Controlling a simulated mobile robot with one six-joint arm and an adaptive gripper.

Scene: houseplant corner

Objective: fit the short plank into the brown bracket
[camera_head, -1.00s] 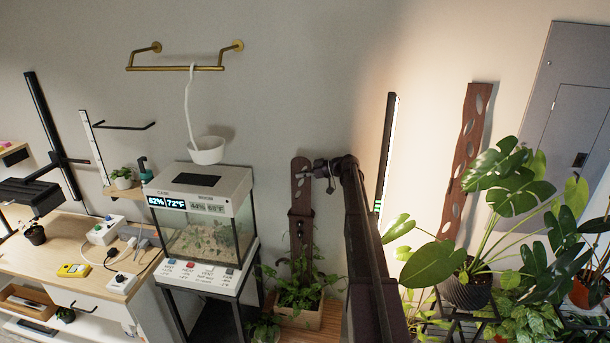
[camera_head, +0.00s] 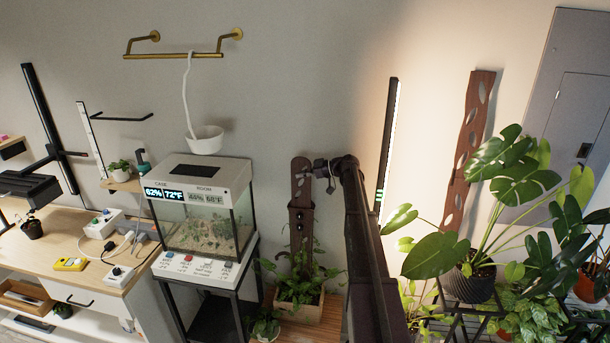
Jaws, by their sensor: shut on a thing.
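The short plank (camera_head: 300,182) is dark brown with round holes and stands roughly upright against the wall, left of my arm. My gripper (camera_head: 318,171) is shut on the plank's upper part from the right; its fingertips are small and hard to make out. The brown bracket (camera_head: 301,218) is a wider dark pocket directly below. The plank's lower part passes behind the bracket's front edge, so its lower end is hidden. I cannot tell how deep it sits or whether it touches the bottom.
A potted fern (camera_head: 300,285) grows below the bracket. A glass terrarium (camera_head: 208,215) on a black stand is close on the left. A lit light bar (camera_head: 388,140), a wavy tall plank (camera_head: 468,150) and a large monstera (camera_head: 480,215) are on the right.

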